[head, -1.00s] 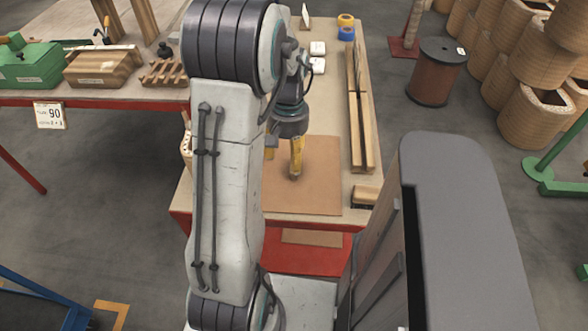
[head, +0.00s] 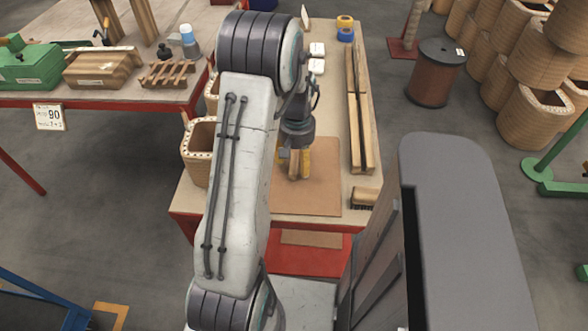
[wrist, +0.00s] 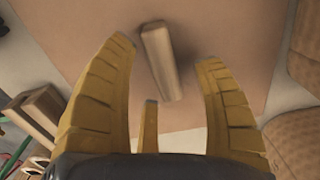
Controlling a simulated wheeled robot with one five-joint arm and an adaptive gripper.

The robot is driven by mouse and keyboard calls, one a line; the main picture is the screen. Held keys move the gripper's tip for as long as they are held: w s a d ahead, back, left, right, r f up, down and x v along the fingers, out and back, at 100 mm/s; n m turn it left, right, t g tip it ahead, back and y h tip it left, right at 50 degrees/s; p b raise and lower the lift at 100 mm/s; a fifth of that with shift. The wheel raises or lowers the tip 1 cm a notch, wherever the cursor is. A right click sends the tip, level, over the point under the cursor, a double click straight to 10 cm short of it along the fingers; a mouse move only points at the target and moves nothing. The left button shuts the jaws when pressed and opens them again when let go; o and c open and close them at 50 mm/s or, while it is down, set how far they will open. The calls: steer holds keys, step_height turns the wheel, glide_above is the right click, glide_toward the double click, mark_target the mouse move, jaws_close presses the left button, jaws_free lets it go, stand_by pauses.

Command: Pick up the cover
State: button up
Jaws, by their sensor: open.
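My gripper (head: 303,168) is over the brown board (head: 322,200) on the workbench, its yellow fingers spread open and pointing down. In the wrist view, a small wooden block (wrist: 161,60) stands on or lies over the board between and beyond the fingertips, with none visibly touching it. In the head view, the block (head: 293,165) shows beside a yellow finger, partly hidden. Nothing is labelled as a cover; this block is the only thing between my fingers, and I cannot tell whether it is the cover.
Long wooden bars (head: 358,120) and a brush (head: 364,197) lie right of the board. A perforated, wound coil (head: 198,150) stands at the left bench edge. Blue and yellow tape rolls (head: 345,28) and white blocks (head: 317,58) are at the back. The board's front is clear.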

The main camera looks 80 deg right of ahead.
steer(key=shift+f, duration=0.2)
steer(key=shift+o, duration=0.2)
jaws_close()
stand_by(0.4)
